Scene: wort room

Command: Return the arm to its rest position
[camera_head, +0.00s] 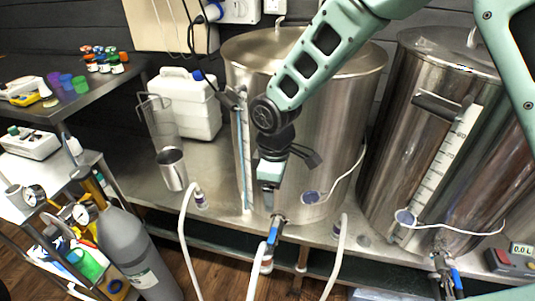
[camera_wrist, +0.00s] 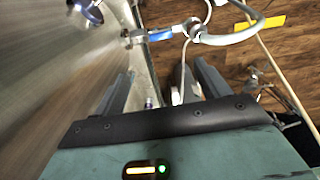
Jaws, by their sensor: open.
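My gripper (camera_wrist: 163,82) is open in the wrist view, with its two dark fingers apart and nothing held between them. In the head view my gripper (camera_head: 268,187) hangs low in front of the middle steel vessel (camera_head: 325,120), above its outlet valve (camera_head: 277,228). My green arm reaches to it from the upper right. The valve's blue handle (camera_wrist: 163,35) shows beyond the fingers in the wrist view, apart from them. Whether the gripper touches the vessel wall is hard to tell.
A second steel vessel (camera_head: 440,130) stands at the right. A glass cylinder (camera_head: 160,125), a metal cup (camera_head: 172,168) and a white canister (camera_head: 190,105) stand at the left. White hoses (camera_head: 187,240) hang in front. A grey gas cylinder (camera_head: 135,250) stands at the lower left.

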